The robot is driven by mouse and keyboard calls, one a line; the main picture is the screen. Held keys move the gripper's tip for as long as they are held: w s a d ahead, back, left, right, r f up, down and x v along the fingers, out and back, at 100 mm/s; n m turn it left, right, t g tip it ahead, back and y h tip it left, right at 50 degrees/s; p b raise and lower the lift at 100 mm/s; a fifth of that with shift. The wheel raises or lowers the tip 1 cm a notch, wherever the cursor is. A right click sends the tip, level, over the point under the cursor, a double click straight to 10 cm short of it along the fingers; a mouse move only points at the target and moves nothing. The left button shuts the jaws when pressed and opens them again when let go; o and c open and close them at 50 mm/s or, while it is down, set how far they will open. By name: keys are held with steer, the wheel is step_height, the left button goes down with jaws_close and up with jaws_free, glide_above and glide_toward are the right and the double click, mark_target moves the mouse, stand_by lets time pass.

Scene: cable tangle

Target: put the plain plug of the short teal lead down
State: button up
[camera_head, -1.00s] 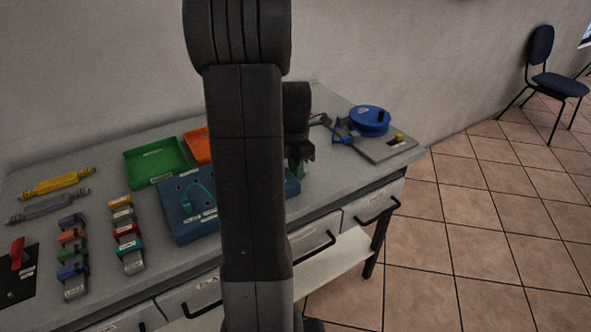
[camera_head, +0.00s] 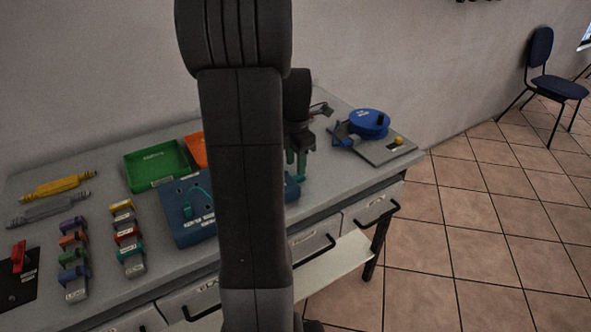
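A teal lead (camera_head: 195,200) shows as a loop on the blue board (camera_head: 182,231) on the bench. Part of the board is hidden behind my own arm, so I cannot see where all of the lead runs. My gripper (camera_head: 297,169) points down over the right end of the board, just right of my arm. Its lower part looks dark with green-teal colour at the fingers. The view is too small to tell the fingers from a plug, or whether they are open or shut. No separate plain plug can be made out.
A green tray (camera_head: 132,178) and an orange tray (camera_head: 193,146) stand behind the board. A blue reel (camera_head: 369,124) sits on a grey plate (camera_head: 385,155) to the right. Coloured clips stand in rows at left. Bare bench top lies right of my gripper.

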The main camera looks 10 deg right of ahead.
step_height(320, 180, up, 8)
steer(key=shift+p, duration=0.45)
steer(key=b, duration=0.1)
glide_above(295, 178)
steer(key=shift+f, duration=4)
